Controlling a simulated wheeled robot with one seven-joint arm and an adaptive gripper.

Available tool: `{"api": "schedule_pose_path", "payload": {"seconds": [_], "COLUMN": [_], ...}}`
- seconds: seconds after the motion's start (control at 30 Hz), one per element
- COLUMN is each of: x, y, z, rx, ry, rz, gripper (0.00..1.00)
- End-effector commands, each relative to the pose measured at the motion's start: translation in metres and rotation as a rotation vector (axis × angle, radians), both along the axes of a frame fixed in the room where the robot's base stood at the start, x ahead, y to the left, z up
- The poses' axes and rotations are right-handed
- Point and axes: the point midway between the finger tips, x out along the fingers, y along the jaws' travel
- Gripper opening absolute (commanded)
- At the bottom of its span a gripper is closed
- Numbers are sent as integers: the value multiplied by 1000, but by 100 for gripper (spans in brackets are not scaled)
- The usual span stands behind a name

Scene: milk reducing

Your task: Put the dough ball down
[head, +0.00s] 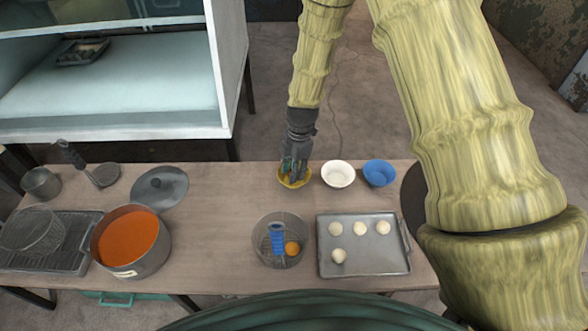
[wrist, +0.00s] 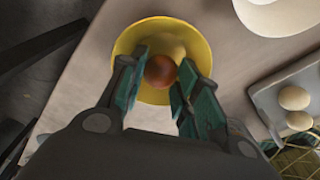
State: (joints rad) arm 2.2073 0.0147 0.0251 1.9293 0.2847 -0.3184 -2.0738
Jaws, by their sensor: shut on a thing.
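The dough ball (wrist: 160,71) is a reddish-brown ball between my fingertips in the wrist view. My gripper (wrist: 158,88) is shut on it, with one teal finger on each side. A yellow bowl (wrist: 127,44) lies under the ball and fingers. A paler rounded shape (wrist: 168,42) shows inside the bowl behind the ball. In the head view my gripper (head: 293,174) points down at the yellow bowl (head: 294,185) near the table's back edge, and its fingers hide the ball. I cannot tell whether the ball touches the bowl.
A white bowl (head: 338,174) and a blue bowl (head: 380,173) stand to the right. A grey tray (head: 360,268) holds several pale balls. A wire basket (head: 262,255) contains an orange ball (head: 292,248). A pot (head: 130,242) of orange liquid stands at left. The table's middle is clear.

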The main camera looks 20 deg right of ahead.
Motion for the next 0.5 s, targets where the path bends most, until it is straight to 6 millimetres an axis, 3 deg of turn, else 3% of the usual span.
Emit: {"api": "schedule_pose_path", "payload": {"seconds": [0.1,0.13,0.27,0.5], "x": [0,0,0,0], "y": [0,0,0,0], "z": [0,0,0,0], "rx": [0,0,0,0], "ry": [0,0,0,0], "rz": [0,0,0,0], "gripper": [21,36,57,57]}}
